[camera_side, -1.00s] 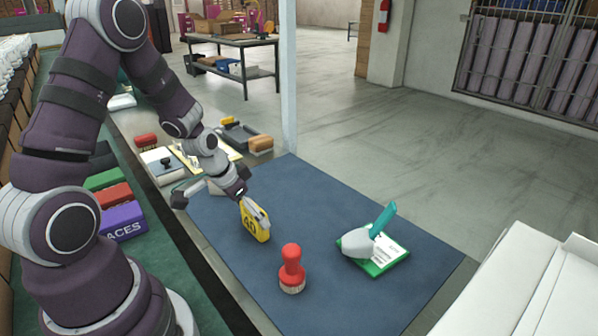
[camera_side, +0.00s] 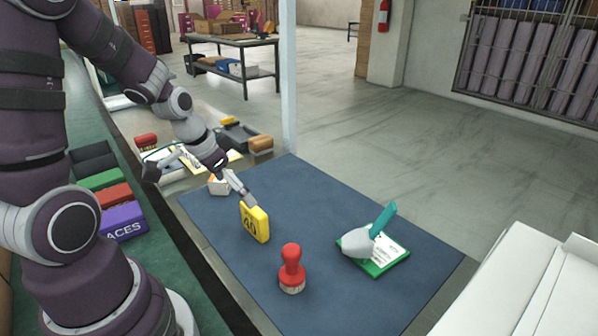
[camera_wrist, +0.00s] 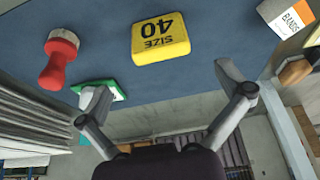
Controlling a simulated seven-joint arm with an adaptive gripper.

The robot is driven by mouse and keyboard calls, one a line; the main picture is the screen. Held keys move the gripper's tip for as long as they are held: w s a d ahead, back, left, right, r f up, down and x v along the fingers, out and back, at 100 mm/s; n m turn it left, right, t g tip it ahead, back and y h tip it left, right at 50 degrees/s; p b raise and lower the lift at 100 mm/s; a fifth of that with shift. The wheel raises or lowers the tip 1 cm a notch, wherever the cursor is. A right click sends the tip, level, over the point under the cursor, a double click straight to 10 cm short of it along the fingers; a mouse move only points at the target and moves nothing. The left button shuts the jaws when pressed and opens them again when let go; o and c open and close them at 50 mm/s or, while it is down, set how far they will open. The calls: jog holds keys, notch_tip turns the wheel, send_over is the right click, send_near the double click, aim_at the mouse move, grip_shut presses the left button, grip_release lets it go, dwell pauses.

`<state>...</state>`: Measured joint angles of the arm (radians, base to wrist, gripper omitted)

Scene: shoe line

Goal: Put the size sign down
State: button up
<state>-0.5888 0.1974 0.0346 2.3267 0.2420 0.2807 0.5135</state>
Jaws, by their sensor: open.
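The yellow size sign (camera_side: 255,222), marked 40, stands upright on the blue mat (camera_side: 340,290). In the wrist view the sign (camera_wrist: 160,38) reads "SIZE 40" upside down and lies beyond the fingertips, apart from them. My gripper (camera_side: 243,193) is behind the sign in the side view, with its fingers near the sign's top edge. In the wrist view my gripper (camera_wrist: 160,100) has its two fingers spread wide with nothing between them.
A green-and-white card with a teal-handled tool (camera_side: 372,240) lies to the right. A small white box (camera_side: 218,185) stands behind the gripper.

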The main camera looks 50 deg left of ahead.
jog(key=s+d+r+t, duration=0.1)
jog(key=s+d+r, duration=0.5)
jog(key=d+r, duration=0.4)
jog(key=shift+s+r, duration=0.3)
jog(key=shift+r, duration=0.15)
